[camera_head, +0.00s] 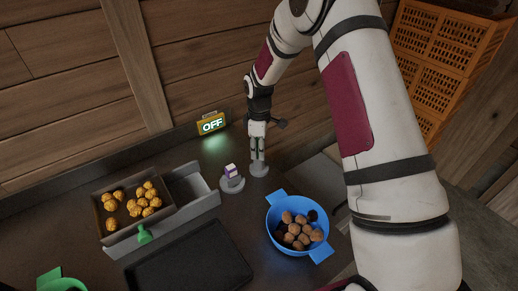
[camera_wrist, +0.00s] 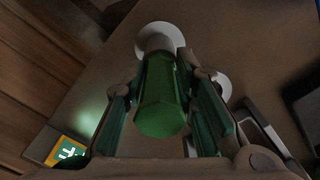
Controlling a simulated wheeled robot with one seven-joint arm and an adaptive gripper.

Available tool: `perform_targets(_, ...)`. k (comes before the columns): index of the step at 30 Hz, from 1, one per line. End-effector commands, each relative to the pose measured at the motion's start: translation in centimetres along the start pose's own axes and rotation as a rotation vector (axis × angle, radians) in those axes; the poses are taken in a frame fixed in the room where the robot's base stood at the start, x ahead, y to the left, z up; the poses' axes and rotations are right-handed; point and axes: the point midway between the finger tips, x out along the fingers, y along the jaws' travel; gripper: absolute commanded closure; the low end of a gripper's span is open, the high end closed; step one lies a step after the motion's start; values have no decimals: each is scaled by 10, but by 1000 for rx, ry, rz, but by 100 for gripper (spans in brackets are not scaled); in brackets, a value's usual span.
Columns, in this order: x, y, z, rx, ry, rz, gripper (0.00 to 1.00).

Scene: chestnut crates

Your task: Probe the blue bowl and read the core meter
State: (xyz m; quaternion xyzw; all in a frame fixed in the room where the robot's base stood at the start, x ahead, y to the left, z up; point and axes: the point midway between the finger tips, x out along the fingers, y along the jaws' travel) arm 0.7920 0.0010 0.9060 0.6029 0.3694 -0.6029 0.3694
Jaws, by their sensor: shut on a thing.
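The blue bowl (camera_head: 275,216) with two tab handles holds several brown chestnuts and stands at the right of the dark table. The meter (camera_head: 212,124) is a yellow box at the back with a lit display that reads OFF; part of it shows in the wrist view (camera_wrist: 68,152). My gripper (camera_head: 258,148) is behind the bowl, pointing down over a round grey stand (camera_head: 259,170). In the wrist view my gripper (camera_wrist: 165,110) is shut on a green six-sided handle (camera_wrist: 160,115), apparently the probe's. The handle is above a pale round base (camera_wrist: 160,36); any tip is hidden.
A small purple and white block (camera_head: 230,170) sits on a grey round stand (camera_head: 232,185) beside my gripper. Orange crates (camera_head: 440,60) stand back right.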

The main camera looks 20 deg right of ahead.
Motion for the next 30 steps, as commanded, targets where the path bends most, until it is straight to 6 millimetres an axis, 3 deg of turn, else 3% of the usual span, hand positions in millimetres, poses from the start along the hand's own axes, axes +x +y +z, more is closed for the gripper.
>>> perform_targets(30, -13, 0, 0, 0, 0, 1, 100)
